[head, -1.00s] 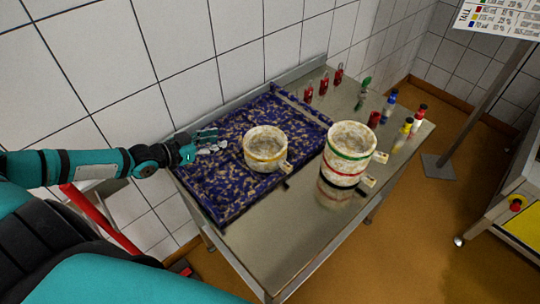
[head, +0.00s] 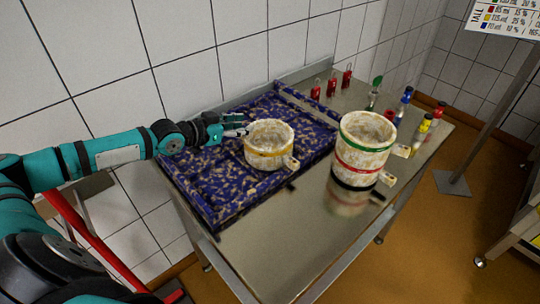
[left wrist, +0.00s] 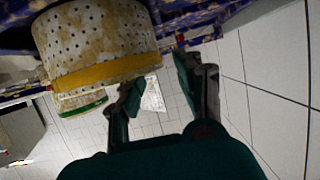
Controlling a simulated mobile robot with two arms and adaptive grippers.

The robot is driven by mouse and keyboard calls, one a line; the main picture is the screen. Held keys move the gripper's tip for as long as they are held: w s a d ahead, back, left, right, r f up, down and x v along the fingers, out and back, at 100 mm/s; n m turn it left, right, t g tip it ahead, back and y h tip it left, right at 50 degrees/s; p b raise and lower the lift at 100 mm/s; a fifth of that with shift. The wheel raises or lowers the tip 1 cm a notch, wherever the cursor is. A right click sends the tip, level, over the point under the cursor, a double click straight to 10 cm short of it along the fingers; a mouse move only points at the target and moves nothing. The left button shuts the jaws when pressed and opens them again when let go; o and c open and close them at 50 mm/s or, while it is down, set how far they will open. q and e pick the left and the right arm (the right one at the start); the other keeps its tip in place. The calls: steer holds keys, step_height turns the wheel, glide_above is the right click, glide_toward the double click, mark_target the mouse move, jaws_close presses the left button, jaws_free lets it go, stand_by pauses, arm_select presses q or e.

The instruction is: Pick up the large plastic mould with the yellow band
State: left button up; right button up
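The mould with the yellow band (head: 268,146) is off-white, round and speckled, and stands upright on the blue patterned mat (head: 205,182). A small pale tag sticks out at its lower right. In the left wrist view the perforated mould (left wrist: 95,40) fills the upper left, its yellow band clear. My left gripper (head: 238,128) is just left of the mould, near its upper rim. In the wrist view my left gripper (left wrist: 158,85) has its two fingers apart with nothing between them, and the mould lies to their left. Contact cannot be told. My right gripper is not in view.
Off-white moulds with green, red and black bands (head: 362,150) stand stacked on the steel table (head: 285,235) to the right. Small red items (head: 332,84) and coloured bottles (head: 404,100) stand at the back and right. A tiled wall is behind. The table's front is clear.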

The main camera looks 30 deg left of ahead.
mark_target(253, 123)
arm_select(q)
steer(key=b+x, duration=0.3)
steer(key=x, duration=0.1)
steer(key=shift+w+d+f, duration=0.1)
steer(key=shift+w+f, duration=0.05)
steer(key=shift+w, duration=0.05)
steer(key=shift+w+d, duration=0.1)
steer(key=shift+w, duration=0.15)
steer(key=shift+s, duration=0.1)
steer(key=shift+c, duration=0.3)
jaws_close()
